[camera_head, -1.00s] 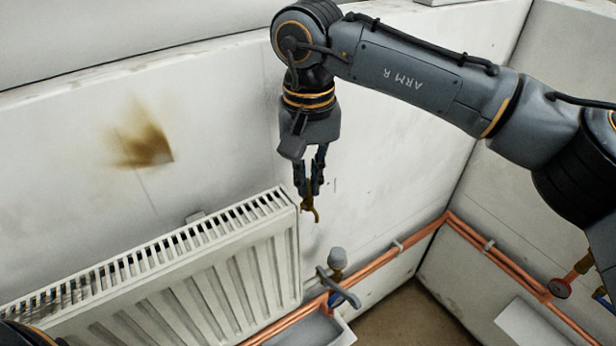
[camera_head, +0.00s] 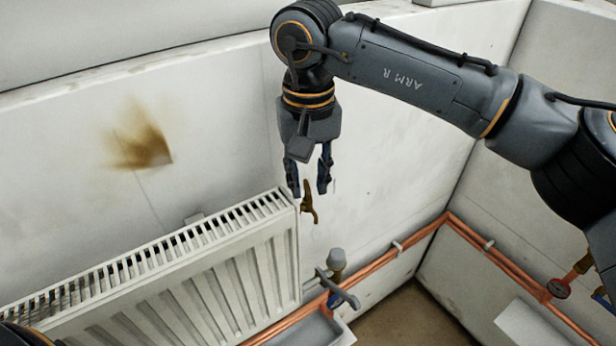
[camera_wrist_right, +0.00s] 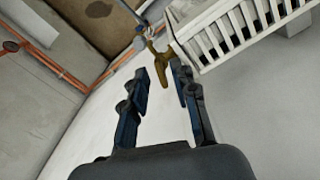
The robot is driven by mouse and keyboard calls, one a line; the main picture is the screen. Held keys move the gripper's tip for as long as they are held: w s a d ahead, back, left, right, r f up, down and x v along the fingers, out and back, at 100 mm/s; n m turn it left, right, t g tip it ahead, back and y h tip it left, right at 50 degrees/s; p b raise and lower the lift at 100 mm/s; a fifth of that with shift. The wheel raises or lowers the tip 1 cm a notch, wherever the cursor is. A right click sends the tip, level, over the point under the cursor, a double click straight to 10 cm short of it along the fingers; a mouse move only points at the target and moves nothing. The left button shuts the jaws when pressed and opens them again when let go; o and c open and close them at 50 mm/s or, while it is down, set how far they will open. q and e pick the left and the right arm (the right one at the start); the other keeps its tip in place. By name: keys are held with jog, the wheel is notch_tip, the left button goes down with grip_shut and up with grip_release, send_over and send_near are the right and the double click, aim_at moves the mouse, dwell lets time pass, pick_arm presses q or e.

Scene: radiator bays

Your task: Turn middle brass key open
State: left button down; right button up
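A small brass key (camera_head: 308,203) is at the upper right corner of the white radiator (camera_head: 270,262). My right gripper (camera_head: 309,193) is above it with its fingers spread, one on each side of the key's upper end. In the right wrist view the brass key (camera_wrist_right: 158,64) lies beyond the open fingertips (camera_wrist_right: 160,75), roughly between them, with its forked end pointing away. Nothing is held between the fingers. Whether a fingertip touches the key cannot be told. My left gripper shows in neither view.
A valve with a grey cap (camera_head: 336,259) and a grey lever stands below the key. Copper pipes (camera_head: 400,252) run along the wall into the corner. A red-and-brass fitting (camera_head: 559,288) is at the right. The wall (camera_head: 390,170) right of the key is clear.

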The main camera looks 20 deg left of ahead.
aim_at(308, 186)
jog(key=shift+r, duration=4)
